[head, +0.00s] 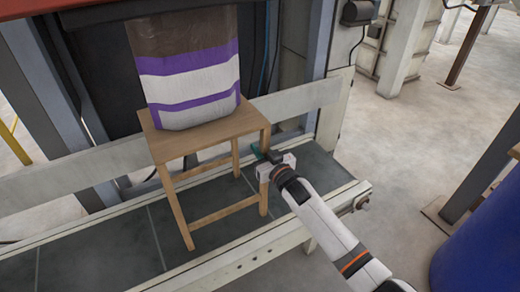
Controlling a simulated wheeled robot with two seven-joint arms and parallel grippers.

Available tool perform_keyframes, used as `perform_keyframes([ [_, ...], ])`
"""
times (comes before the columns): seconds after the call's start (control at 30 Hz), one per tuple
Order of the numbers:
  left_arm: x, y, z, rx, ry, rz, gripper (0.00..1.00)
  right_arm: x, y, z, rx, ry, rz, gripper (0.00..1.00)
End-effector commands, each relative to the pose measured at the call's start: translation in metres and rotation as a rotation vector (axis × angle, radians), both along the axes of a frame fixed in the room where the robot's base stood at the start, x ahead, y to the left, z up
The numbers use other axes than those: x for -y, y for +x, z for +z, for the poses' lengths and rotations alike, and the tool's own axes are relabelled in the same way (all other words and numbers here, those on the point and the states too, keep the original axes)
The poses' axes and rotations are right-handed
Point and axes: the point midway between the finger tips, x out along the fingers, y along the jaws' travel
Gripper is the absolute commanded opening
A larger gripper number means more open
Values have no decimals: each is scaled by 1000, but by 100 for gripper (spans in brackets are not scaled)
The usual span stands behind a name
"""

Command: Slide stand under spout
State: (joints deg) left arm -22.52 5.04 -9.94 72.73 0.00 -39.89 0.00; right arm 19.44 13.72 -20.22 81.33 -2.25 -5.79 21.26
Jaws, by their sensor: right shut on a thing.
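The stand (217,133) is a wooden stool with a flat top and several legs, upright on the dark conveyor belt. A bag (188,65) with brown, white and purple bands rests upright on its top. My right gripper (263,158) is shut at the stand's right front leg, just below the top, and appears to hold that leg. The fingertips are partly hidden. The spout cannot be made out; the bag's upper end is cut off by the top of the picture. My left gripper is not in view.
The conveyor (110,231) has a pale side rail at the front and a pale guard board (65,170) behind the stand. Grey machine posts rise behind. A blue drum (485,245) stands at lower right. Open concrete floor lies to the right.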

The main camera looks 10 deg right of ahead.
Motion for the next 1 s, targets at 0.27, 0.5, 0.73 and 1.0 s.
perform_keyframes([
  [0.27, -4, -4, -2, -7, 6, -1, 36, 4, 1, 0, 0, -8, -6, 28],
  [0.5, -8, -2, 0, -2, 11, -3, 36, 2, 0, 0, 0, -4, -3, 45],
  [0.73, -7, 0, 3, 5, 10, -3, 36, 2, -5, 0, 0, -2, -1, 45],
  [1.0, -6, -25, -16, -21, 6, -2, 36, 16, -52, 0, -2, -4, -2, 45],
])
